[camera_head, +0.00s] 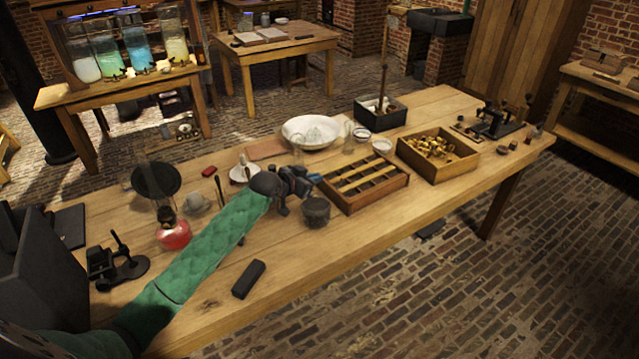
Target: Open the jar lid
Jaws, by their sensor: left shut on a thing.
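A small dark grey jar (316,212) stands on the wooden table, just in front of the compartment tray. My left arm, in a green quilted sleeve, reaches in from the lower left. My left gripper (308,184) is just above and behind the jar, slightly to its left. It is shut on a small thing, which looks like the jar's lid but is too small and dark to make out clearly. The gripper partly hides the area behind the jar. My right gripper is not in view.
The wooden compartment tray (404,182) is close on the right, with a box of brass parts (465,170) beyond it. A white bowl (296,126) stands behind. A red-based lamp (174,236) and a black block (248,279) are near my arm. The table's front right is clear.

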